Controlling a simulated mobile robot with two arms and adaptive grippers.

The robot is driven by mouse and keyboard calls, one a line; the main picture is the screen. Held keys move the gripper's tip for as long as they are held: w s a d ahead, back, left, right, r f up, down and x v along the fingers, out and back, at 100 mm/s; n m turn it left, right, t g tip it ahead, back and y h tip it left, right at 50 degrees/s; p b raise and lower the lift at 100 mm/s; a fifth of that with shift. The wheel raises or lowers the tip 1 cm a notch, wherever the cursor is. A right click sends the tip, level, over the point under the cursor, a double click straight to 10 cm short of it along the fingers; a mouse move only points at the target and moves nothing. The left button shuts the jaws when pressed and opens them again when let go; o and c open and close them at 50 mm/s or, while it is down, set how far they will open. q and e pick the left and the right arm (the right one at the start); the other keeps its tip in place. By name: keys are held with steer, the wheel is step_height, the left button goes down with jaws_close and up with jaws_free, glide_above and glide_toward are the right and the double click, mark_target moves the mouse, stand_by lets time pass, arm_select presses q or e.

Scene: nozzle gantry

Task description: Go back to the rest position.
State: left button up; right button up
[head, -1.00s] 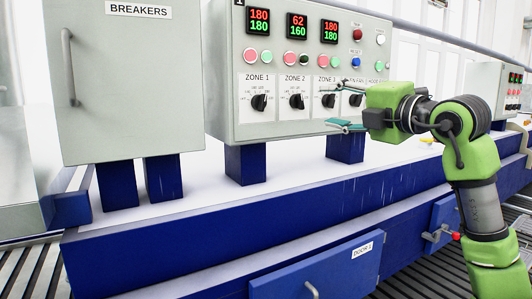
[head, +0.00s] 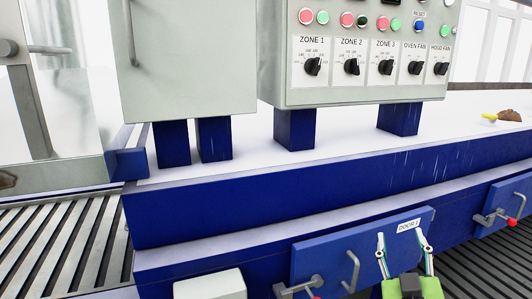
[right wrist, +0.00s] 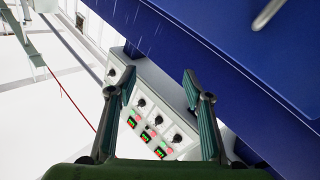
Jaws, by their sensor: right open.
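My left gripper is not in view.
A grey breakers cabinet (head: 195,60) stands left of the panel on blue legs. The blue machine body (head: 270,205) runs across the front. A door handle (head: 350,271) and a red-tipped latch (head: 298,288) are close beside the gripper. Slatted floor (head: 45,245) lies at the left.

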steer(key=s+a+f+g+y, duration=0.1)
steer(key=s+f+g, duration=0.45)
steer(key=f, duration=0.55)
steer(key=s+a+f+g+y, duration=0.1)
steer(key=s+f+g, duration=0.3)
steer(key=s+f, duration=0.55)
steer(key=s+a+f+n+g+y, duration=0.1)
steer(key=s+a+f+g+y, duration=0.2)
steer(key=s+f, duration=0.45)
steer(key=s+a+f+g, duration=0.35)
steer(key=s+f, duration=0.25)
steer(key=s, duration=0.2)
step_height(320, 180, down, 26)
steer(key=s, duration=0.2)
steer(key=s+d+f+g, duration=0.2)
steer(key=s+f, duration=1.3)
steer(key=s, duration=0.1)
steer(key=shift+s+d, duration=0.3)
steer(key=shift+d, duration=0.05)
